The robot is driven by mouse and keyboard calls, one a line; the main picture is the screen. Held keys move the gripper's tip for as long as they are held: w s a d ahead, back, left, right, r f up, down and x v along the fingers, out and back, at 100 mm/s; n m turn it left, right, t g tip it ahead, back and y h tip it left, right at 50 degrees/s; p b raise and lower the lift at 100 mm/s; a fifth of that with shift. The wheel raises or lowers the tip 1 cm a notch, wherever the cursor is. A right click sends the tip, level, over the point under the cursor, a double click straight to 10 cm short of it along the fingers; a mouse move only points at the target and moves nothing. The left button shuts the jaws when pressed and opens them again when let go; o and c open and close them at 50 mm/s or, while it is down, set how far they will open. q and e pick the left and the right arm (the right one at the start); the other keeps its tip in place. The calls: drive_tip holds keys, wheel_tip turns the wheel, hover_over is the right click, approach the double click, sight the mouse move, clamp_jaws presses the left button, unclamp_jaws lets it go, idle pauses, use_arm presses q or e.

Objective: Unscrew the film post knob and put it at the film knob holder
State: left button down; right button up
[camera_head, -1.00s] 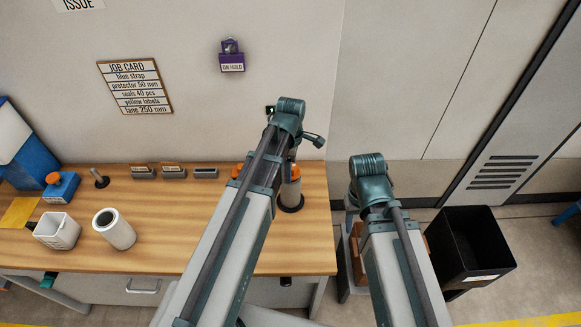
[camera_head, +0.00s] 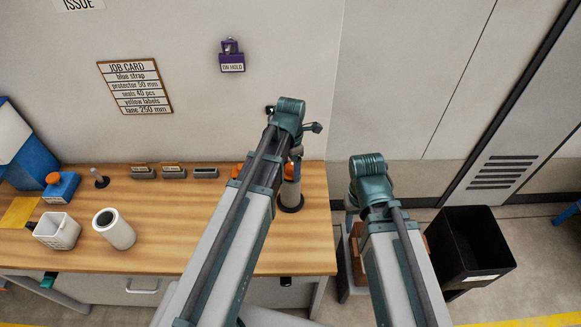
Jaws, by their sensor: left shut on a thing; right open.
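The film post (camera_head: 290,192) is a pale upright cylinder on a round black base at the bench's right end, partly hidden behind my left arm. An orange film post knob (camera_head: 290,171) shows at its top. My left gripper (camera_head: 296,160) reaches down over the post from above and is shut on this knob; its fingertips are mostly hidden. My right gripper (camera_head: 352,208) is open and empty off the bench's right end, largely hidden behind its own wrist. I cannot tell for sure which bench item is the film knob holder; a short grey peg (camera_head: 101,178) stands at the back left.
On the wooden bench (camera_head: 180,235) stand a white roll (camera_head: 114,229), a white basket (camera_head: 58,231), a blue block with an orange knob (camera_head: 61,187) and small labelled trays (camera_head: 174,172). A black bin (camera_head: 470,245) stands on the floor at right. The bench middle is clear.

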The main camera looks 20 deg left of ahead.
idle(0.3)
use_arm(q)
drive_tip(key=shift+n, duration=2.1)
drive_tip(key=shift+n, duration=1)
unclamp_jaws()
drive_tip(key=shift+r, duration=0.1)
